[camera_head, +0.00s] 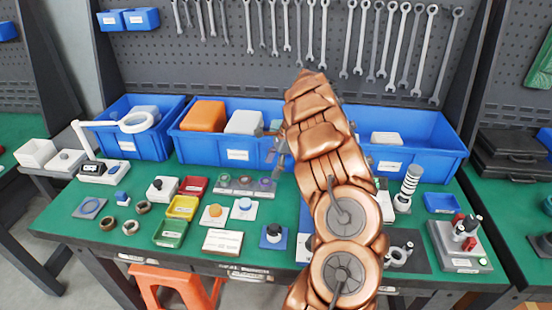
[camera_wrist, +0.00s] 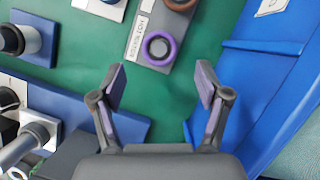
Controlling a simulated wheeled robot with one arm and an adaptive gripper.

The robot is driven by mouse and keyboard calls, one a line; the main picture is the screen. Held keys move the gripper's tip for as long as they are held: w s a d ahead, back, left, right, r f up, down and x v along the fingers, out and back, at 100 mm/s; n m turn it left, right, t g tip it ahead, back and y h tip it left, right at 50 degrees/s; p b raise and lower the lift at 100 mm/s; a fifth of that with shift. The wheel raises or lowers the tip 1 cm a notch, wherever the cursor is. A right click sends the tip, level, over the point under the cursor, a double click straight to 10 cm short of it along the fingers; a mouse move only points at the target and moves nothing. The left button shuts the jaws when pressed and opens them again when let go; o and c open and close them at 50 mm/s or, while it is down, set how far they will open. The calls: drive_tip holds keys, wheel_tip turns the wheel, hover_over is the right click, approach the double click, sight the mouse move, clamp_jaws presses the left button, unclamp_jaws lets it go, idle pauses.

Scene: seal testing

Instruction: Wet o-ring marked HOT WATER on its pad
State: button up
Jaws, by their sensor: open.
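A purple o-ring (camera_wrist: 170,56) lies on a grey plate beside a white label that appears to read HOT WATER (camera_wrist: 138,36), in the upper middle of the wrist view. In the head view the grey strip (camera_head: 245,193) holds several small rings, and a purple one (camera_head: 265,184) sits at its right end. My gripper (camera_wrist: 161,84) is open and empty, its two fingers spread below the purple ring in the wrist view. In the head view my gripper (camera_head: 279,150) shows partly beside my copper arm, just above the strip's right end. I cannot tell which pad belongs to the ring.
Blue bins (camera_head: 230,153) line the back of the green table. Small blocks with orange (camera_head: 215,210), white-blue (camera_head: 244,205) and black (camera_head: 273,233) tops stand in front of the strip. Coloured trays (camera_head: 182,207) are left. My arm hides the table's middle right.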

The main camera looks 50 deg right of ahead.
sight(265, 181)
drive_tip(key=shift+p+x, duration=0.5)
drive_tip(key=shift+x, duration=1.8)
drive_tip(key=shift+a+r, duration=0.1)
drive_tip(key=c, duration=1.2)
drive_tip(key=o, duration=0.5)
drive_tip(key=shift+c, duration=1.3)
drive_tip(key=shift+r, duration=0.15)
drive_tip(key=shift+r, duration=0.35)
drive_tip(key=shift+r, duration=0.1)
